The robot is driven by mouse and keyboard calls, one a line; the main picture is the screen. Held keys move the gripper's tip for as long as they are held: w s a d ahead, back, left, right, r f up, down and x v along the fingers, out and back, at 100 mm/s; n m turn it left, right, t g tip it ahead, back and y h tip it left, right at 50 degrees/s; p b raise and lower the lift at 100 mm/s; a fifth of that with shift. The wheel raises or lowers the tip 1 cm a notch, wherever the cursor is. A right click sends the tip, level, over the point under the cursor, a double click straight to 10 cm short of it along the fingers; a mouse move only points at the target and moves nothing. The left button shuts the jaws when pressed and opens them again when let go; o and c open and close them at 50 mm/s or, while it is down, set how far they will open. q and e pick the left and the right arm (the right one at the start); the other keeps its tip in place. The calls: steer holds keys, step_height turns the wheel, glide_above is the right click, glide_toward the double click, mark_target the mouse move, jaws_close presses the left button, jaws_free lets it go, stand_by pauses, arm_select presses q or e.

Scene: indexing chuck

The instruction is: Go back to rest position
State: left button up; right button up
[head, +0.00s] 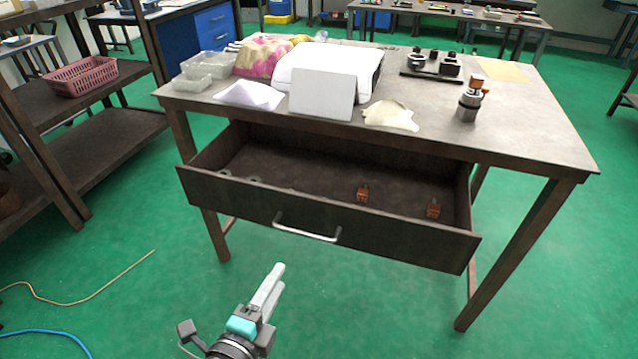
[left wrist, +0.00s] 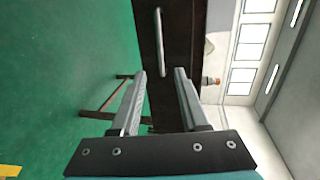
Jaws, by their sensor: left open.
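My left gripper (head: 272,285) is low in the head view, in front of the table and apart from it. In the left wrist view its two fingers (left wrist: 158,78) stand apart with nothing between them that they touch. The drawer (head: 330,227) under the table is pulled open, and its metal handle (head: 306,230) is beyond my left gripper. The handle also shows in the left wrist view (left wrist: 160,42). Two small orange-brown blocks (head: 362,194) lie in the drawer. A metal chuck with an orange part on top (head: 470,100) stands on the table's right side. My right gripper is not in view.
The table (head: 530,115) also holds a white box-like device (head: 325,72), clear containers (head: 205,72), cloths and a dark fixture (head: 433,65). A shelf with a pink basket (head: 80,77) stands at left. Green floor is free around my gripper; hoses (head: 85,295) lie at lower left.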

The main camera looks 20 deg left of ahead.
arm_select(q)
steer(key=s+f+n+g, duration=0.4)
steer(key=f, duration=0.9)
steer(key=s+f+n+g, duration=0.3)
steer(key=s+f+n, duration=0.15)
steer(key=f, duration=0.95)
steer(key=s+a+f+n+g, duration=0.2)
steer(key=s+f+n+g, duration=0.1)
steer(key=s+f, duration=0.3)
steer(key=s+a+f+n+g+y, duration=0.1)
steer(key=s+a+f+n+g, duration=0.2)
steer(key=s+f, duration=0.3)
steer(key=s+n, duration=0.1)
steer(key=s, duration=0.3)
steer(key=shift+f+n+g, duration=0.3)
steer(key=shift+n, duration=0.05)
